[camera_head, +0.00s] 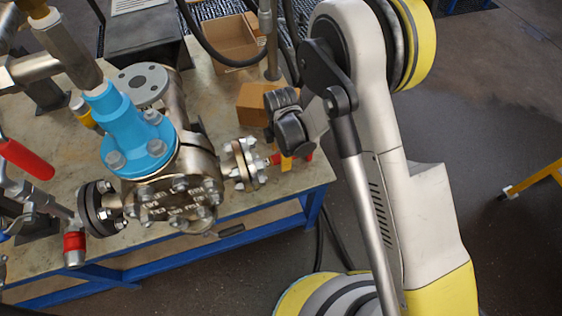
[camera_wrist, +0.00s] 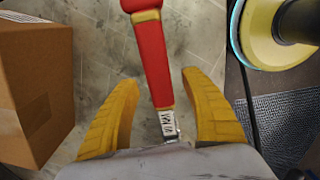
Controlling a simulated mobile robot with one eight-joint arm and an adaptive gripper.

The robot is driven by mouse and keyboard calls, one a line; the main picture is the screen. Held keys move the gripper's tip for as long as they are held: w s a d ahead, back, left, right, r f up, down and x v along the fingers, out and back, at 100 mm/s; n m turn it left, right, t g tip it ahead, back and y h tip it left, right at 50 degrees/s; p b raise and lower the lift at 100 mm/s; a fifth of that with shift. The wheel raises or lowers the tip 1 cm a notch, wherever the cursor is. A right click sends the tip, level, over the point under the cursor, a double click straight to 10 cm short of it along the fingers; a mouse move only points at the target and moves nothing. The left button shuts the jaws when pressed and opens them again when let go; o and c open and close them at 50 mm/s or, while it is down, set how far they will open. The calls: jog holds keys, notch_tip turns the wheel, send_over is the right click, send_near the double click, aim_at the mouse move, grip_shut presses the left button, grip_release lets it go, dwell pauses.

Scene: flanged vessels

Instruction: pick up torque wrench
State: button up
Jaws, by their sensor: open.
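The torque wrench (camera_wrist: 157,60) has a red handle with a gold band and a silver marked part. In the wrist view it runs from the top middle down between my fingers. My gripper (camera_wrist: 160,82) is open, with one yellow finger on each side of the wrench and a gap on both sides. The wrench's lower end is hidden by the gripper body. In the head view my gripper (camera_head: 287,163) is low at the bench's right end, and only a bit of the red handle (camera_head: 275,158) shows beside it.
A closed cardboard box (camera_wrist: 35,90) stands close left of my gripper; it also shows in the head view (camera_head: 254,103). A flanged vessel with a blue top (camera_head: 137,138) stands left on the blue-framed bench (camera_head: 255,204). An open carton (camera_head: 232,42) is behind.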

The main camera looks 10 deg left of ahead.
jog(key=shift+f, duration=0.6)
jog(key=shift+r, duration=0.1)
grip_shut()
jog(key=shift+r, duration=0.1)
